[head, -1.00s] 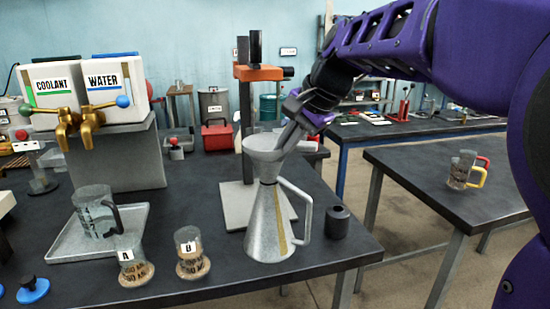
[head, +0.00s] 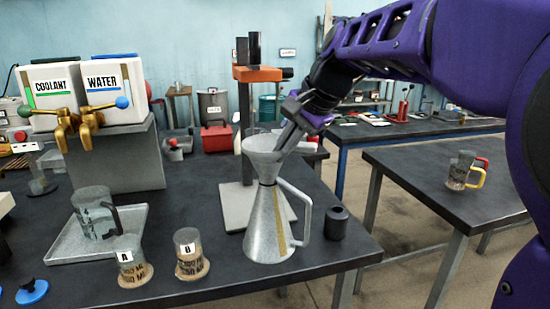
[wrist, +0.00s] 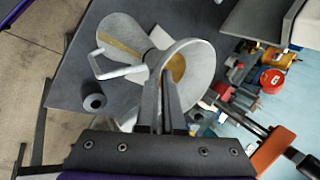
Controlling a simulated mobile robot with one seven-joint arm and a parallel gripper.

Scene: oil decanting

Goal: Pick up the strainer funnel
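The strainer funnel (head: 262,158) is a grey metal cone with its wide mouth up. Its narrow end sits at the mouth of a conical metal jug (head: 262,232) with a side handle. It also shows in the wrist view (wrist: 200,62), with a tan strainer inside. My gripper (head: 284,146) is at the funnel's right rim, pointing down and left. In the wrist view the two dark fingers (wrist: 163,78) are close together, one on each side of the funnel's wall, and look shut on it. The fingertips are partly hidden in the head view.
A dark cylinder (head: 336,223) stands right of the jug, near the table edge. A press stand with an orange head (head: 262,73) is behind the funnel. Beakers A (head: 133,270) and B (head: 190,256) and a tray (head: 140,225) with a pitcher are to the left.

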